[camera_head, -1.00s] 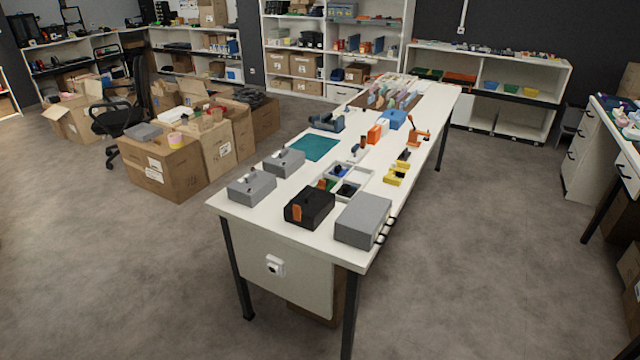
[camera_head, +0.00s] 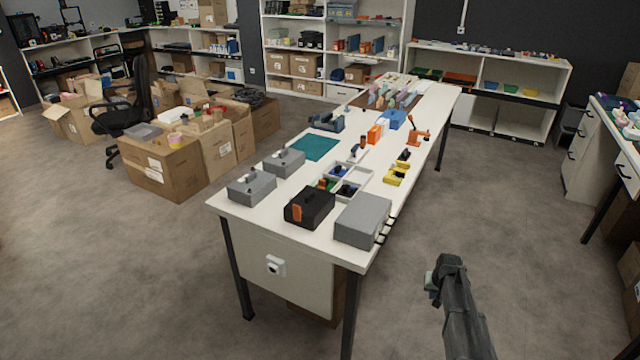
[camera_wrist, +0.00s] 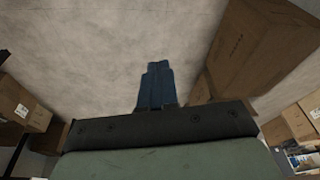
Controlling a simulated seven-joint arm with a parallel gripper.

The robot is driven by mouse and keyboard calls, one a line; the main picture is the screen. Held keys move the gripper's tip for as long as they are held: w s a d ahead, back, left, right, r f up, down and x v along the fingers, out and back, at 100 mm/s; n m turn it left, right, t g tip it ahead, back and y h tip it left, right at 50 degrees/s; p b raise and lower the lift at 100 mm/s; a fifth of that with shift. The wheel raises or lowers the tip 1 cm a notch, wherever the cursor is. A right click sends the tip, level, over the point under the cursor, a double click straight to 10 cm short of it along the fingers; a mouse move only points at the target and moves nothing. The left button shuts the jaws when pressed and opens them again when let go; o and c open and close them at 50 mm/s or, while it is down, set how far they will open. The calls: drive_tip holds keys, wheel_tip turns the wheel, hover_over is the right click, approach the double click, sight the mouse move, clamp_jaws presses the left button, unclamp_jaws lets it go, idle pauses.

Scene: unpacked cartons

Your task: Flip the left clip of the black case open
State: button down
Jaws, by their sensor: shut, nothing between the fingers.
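The black case (camera_head: 310,207) sits on the near end of the white table in the head view, lid down. One orange clip (camera_head: 297,213) shows on its front face, toward the left, and looks upright against the case. A second clip cannot be made out. My gripper (camera_wrist: 158,70) shows in the wrist view with its blue fingers together and nothing between them, over bare floor. In the head view my arm is at the lower right, beyond the table's right edge and well apart from the case; the fingers cannot be made out there.
A grey box (camera_head: 363,220) stands close to the right of the case, on the side of my arm. Two grey cases (camera_head: 252,187) stand to its left, and a divided white tray (camera_head: 357,176) behind it. The wrist view shows a carton (camera_wrist: 258,50). Floor right of the table is clear.

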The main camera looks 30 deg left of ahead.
drive_tip(key=w+a+r+n+t+y, duration=0.1)
drive_tip(key=w+a+r+t, duration=0.1)
drive_tip(key=w+a+r, duration=0.6)
drive_tip(key=w+a+r+t, duration=0.1)
drive_tip(key=w+a+r, duration=0.4)
drive_tip(key=r, duration=0.4)
drive_tip(key=w+a+r+n+t+y, duration=0.1)
drive_tip(key=w+a+r, duration=0.2)
drive_tip(key=a+r, duration=0.6)
drive_tip(key=w+a+r+n+t+y, duration=0.15)
drive_tip(key=a+r, duration=0.25)
drive_tip(key=r, duration=0.8)
drive_tip(key=s+a+r+n, duration=0.2)
drive_tip(key=s+a+n, duration=0.15)
drive_tip(key=a, duration=0.35)
drive_tip(key=n+g, duration=0.2)
drive_tip(key=n, duration=0.5)
approach(319, 186)
drive_tip(key=v, duration=0.5)
drive_tip(key=shift+d+f, duration=0.1)
drive_tip(key=shift+d, duration=0.05)
drive_tip(key=shift+w+f, duration=0.1)
drive_tip(key=x, duration=0.9)
drive_tip(key=shift+w+a+f, duration=0.1)
drive_tip(key=shift+a+f, duration=0.2)
drive_tip(key=shift+f, duration=0.05)
drive_tip(key=shift+w+g, duration=0.1)
drive_tip(key=shift+g, duration=0.15)
